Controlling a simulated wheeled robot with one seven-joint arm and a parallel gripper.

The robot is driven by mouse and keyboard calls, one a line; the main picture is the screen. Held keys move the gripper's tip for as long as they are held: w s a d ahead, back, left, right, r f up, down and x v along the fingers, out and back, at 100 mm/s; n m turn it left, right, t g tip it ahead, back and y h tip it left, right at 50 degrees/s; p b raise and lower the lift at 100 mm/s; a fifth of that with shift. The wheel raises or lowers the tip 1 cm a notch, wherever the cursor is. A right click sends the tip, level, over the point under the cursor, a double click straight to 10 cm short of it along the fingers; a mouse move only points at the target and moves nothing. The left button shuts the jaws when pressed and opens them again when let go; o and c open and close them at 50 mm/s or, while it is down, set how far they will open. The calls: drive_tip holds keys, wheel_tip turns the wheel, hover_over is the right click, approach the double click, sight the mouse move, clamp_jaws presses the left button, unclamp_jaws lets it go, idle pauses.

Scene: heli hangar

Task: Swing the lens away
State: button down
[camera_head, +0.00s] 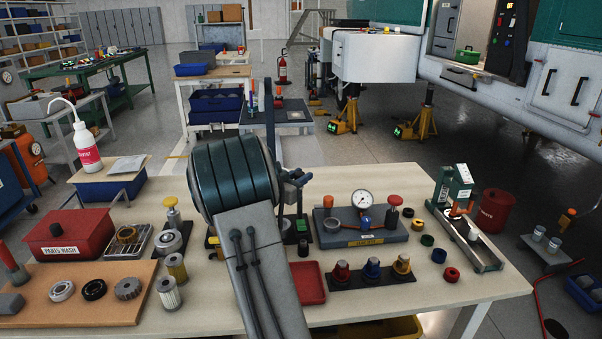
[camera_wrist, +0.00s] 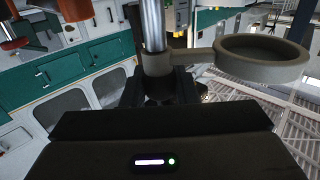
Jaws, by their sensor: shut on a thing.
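The lens shows in the wrist view as a round grey ring (camera_wrist: 262,47) at the upper right. A short grey arm (camera_wrist: 193,57) joins it to a bright metal post (camera_wrist: 153,25). My gripper (camera_wrist: 160,88) is at the foot of this post in the wrist view, shut at the collar end of the lens arm. Its fingertips are dark, and the exact contact is hidden. In the head view, my own arm covers the middle of the bench and hides the gripper and the lens.
The workbench (camera_head: 440,275) is crowded. A gauge block (camera_head: 360,230), red tray (camera_head: 308,283) and coloured fittings on a dark strip (camera_head: 372,277) lie right of my arm. A red parts-wash box (camera_head: 68,237) and filters (camera_head: 168,293) lie left. The front right corner is clear.

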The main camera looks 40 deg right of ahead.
drive_tip(key=shift+r, duration=0.1)
drive_tip(key=c, duration=1.2)
unclamp_jaws()
drive_tip(key=shift+w, duration=0.15)
drive_tip(key=shift+o, duration=0.2)
drive_tip(key=shift+a, duration=0.1)
drive_tip(key=s+a+p, duration=0.1)
drive_tip(key=s+a, duration=0.1)
drive_tip(key=a, duration=1.1)
drive_tip(key=shift+s+a, duration=0.25)
drive_tip(key=shift+s, duration=0.05)
